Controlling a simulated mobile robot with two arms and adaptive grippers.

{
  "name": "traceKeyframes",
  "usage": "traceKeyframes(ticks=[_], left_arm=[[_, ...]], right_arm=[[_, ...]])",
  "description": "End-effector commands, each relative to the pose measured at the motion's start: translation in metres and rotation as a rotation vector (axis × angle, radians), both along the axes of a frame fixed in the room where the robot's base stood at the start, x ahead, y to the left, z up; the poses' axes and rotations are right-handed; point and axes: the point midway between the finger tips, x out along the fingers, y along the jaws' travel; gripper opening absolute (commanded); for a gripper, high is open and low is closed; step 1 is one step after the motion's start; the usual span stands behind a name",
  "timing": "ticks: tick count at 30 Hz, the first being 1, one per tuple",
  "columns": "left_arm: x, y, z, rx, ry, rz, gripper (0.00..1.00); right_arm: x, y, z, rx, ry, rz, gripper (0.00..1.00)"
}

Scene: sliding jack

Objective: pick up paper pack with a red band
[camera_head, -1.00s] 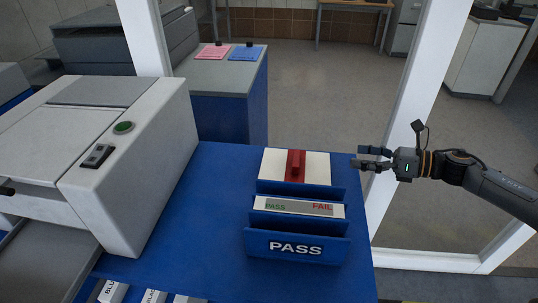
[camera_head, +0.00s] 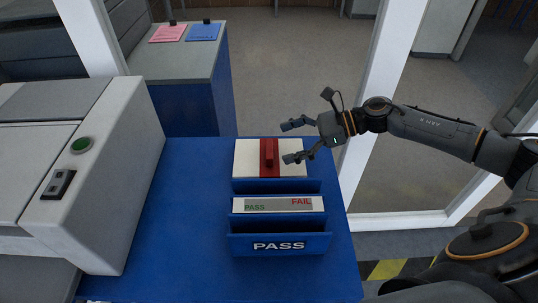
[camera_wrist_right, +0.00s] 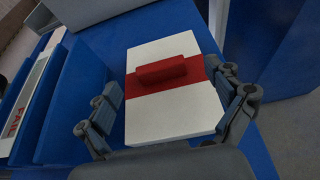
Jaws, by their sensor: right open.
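The white paper pack with a red band (camera_head: 247,158) lies on the blue table, behind the blue PASS holder. A raised red grip (camera_head: 269,153) stands on its band. My right gripper (camera_head: 287,142) is open over the right side of the pack, apart from the red grip. In the right wrist view the pack (camera_wrist_right: 150,60) lies ahead between the two open fingers (camera_wrist_right: 167,112), with nothing held. My left gripper is not in view.
The blue holder (camera_head: 278,244) with a PASS/FAIL strip (camera_head: 270,205) stands in front of the pack. A white machine with a green button (camera_head: 81,145) is at left. The blue table top (camera_head: 185,210) between them is clear. A white post (camera_head: 375,90) rises behind my right arm.

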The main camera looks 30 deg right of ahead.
Motion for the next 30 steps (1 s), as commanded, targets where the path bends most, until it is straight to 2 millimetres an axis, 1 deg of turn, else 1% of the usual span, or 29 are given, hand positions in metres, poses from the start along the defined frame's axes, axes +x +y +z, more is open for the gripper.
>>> traceKeyframes(ticks=[1,3,6,12,20,21,23,24,29,30], left_arm=[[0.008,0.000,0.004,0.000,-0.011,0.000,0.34],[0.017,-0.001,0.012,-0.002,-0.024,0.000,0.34],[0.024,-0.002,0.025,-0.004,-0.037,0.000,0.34],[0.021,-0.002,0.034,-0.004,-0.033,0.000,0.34],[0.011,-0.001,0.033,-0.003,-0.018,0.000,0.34],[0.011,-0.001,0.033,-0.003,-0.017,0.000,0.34],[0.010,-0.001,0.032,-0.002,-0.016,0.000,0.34],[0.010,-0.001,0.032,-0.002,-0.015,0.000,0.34],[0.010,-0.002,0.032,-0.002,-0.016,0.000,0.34],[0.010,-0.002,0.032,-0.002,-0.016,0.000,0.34]], right_arm=[[0.001,0.003,0.000,0.001,0.001,0.001,0.92],[0.003,0.010,-0.002,0.002,0.002,0.002,0.92],[0.008,0.021,-0.007,0.003,0.001,0.001,0.92],[0.017,0.040,-0.020,0.002,0.000,0.001,0.92],[0.018,0.042,-0.025,-0.001,0.000,-0.001,0.92],[0.018,0.042,-0.024,-0.001,0.000,-0.001,0.88],[0.018,0.042,-0.024,-0.001,0.000,-0.001,0.76],[0.018,0.042,-0.024,-0.001,0.000,-0.001,0.68],[0.018,0.042,-0.024,-0.001,0.001,-0.001,0.35],[0.018,0.042,-0.024,-0.001,0.001,-0.001,0.27]])
